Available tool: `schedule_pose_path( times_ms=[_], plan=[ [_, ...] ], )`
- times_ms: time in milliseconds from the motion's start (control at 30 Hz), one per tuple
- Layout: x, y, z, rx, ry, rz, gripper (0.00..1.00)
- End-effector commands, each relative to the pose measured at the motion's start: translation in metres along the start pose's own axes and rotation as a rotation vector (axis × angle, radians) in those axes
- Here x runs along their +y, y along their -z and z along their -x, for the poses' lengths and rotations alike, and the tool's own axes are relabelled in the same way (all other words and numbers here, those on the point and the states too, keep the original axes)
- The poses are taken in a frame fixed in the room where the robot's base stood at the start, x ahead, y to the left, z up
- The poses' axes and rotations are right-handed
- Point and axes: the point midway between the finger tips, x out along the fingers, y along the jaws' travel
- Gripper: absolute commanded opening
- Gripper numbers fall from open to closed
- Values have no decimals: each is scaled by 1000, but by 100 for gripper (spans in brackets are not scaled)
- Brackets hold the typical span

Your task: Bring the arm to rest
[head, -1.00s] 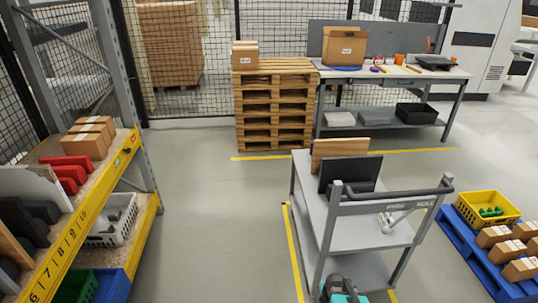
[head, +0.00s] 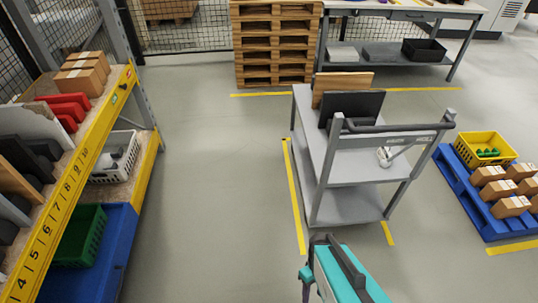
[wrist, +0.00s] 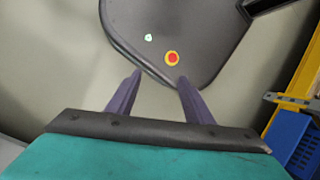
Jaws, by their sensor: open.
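My gripper (wrist: 160,77) shows in the wrist view with its two purple fingers apart and nothing between them. The fingers point over a dark rounded surface with a red-and-yellow button, which looks like part of my own body. In the head view, the teal and dark end of my arm is at the bottom centre, in front of the grey trolley (head: 345,205). The fingertips cannot be made out clearly there.
A shelf rack (head: 75,195) with boxes and bins stands on the left. A blue pallet (head: 470,190) with cartons and a yellow crate (head: 485,150) is on the right. Stacked wooden pallets (head: 275,50) and a workbench (head: 405,10) stand behind. The floor between rack and trolley is clear.

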Motion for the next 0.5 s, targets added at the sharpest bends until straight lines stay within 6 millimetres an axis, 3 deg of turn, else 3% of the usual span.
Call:
schedule_pose_path(
  times_ms=[300, 500],
  plan=[
    [-6, -18, 2, -72, 10, -369, 47],
    [-9, -22, 2, -89, 9, -519, 47]
  ],
)
